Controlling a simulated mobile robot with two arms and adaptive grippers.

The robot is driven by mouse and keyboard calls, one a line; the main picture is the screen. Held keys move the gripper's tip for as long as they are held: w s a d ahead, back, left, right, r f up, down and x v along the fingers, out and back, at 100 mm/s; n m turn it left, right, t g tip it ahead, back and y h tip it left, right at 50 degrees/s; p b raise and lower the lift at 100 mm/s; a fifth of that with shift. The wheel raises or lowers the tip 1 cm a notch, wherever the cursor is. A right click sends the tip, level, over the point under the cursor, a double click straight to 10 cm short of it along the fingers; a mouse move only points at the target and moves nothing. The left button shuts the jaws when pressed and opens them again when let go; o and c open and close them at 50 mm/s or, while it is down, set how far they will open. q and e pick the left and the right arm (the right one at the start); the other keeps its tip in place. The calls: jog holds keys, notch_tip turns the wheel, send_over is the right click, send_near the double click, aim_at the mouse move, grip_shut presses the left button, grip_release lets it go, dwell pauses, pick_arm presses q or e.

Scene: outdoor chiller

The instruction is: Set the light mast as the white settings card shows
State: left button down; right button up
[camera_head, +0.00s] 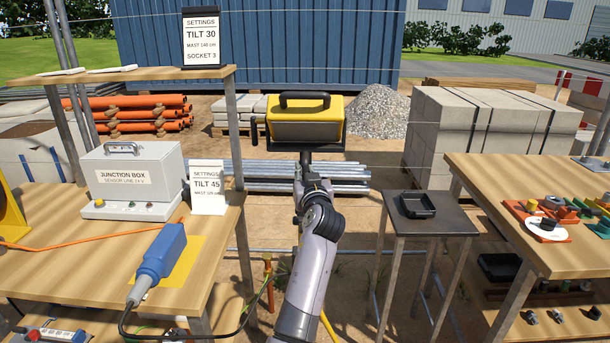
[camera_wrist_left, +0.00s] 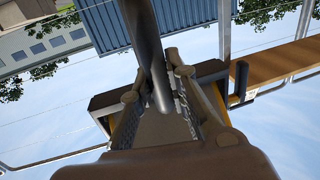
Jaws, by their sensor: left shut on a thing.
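The yellow and black lamp head (camera_head: 305,129) of the light mast stands upright mid-picture, a dark handle on top. My left gripper (camera_head: 308,168) is just below it, shut on a dark round bar (camera_wrist_left: 150,50), seen between the fingers in the left wrist view. My arm hides most of the mast below. A white settings card (camera_head: 208,190) on the left table reads TILT 45 and a mast height, seemingly 120 cm. Another card (camera_head: 201,38), white with dark edges, on the upper shelf reads TILT 30, MAST 140 cm, SOCKET 3. My right gripper is not in view.
The left table holds a grey junction box (camera_head: 131,180) and a blue connector (camera_head: 160,262) with a black cable. A socket strip (camera_head: 48,335) is at lower left. A small dark stand (camera_head: 435,225) bears a black tray. The right table (camera_head: 500,175) holds coloured parts.

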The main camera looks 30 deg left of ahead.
pick_arm(q)
jog(key=shift+f, duration=0.6)
jog(key=c, duration=1.9)
grip_release()
jog(key=shift+d, duration=0.1)
jog(key=shift+c, duration=0.2)
jog(key=o, duration=0.4)
jog(key=shift+r, duration=0.4)
jog(key=shift+s, duration=0.1)
jog(key=v, duration=0.7)
jog(key=shift+s+d, duration=0.1)
jog(key=shift+s, duration=0.05)
